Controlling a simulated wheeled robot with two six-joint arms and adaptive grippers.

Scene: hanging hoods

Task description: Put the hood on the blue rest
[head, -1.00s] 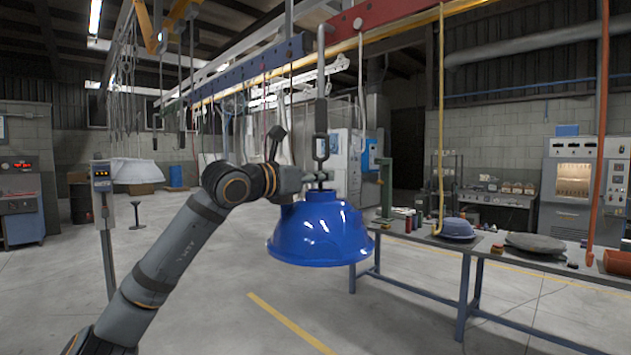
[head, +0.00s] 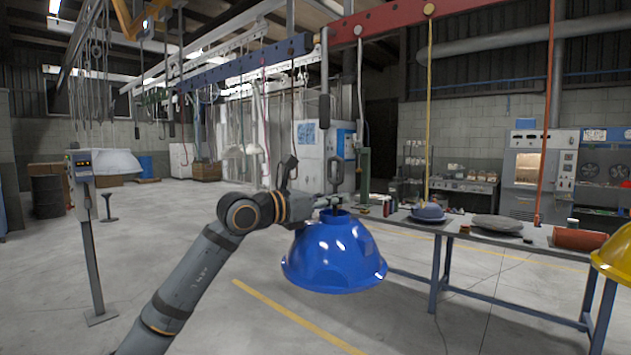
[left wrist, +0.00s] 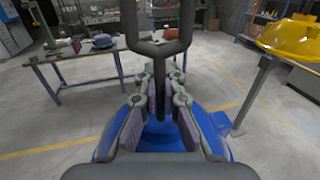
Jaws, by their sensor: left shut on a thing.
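The blue hood (head: 335,258) is a glossy dome, hanging upright with its wide rim down, clear of the floor. My left gripper (head: 333,204) is shut on the top of the hood. A dark grey loop (head: 336,173) rises above the grip. In the left wrist view the gripper fingers (left wrist: 160,92) close in around the hood's top, and parts of the blue hood (left wrist: 108,143) show below them. The exact contact is partly hidden. A blue foot (left wrist: 221,122) shows under a grey post at the right; I cannot tell whether it belongs to the blue rest. My right gripper is not in view.
A yellow hood (head: 614,257) is at the right edge. A post stands at the left (head: 88,235). Floor between is clear.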

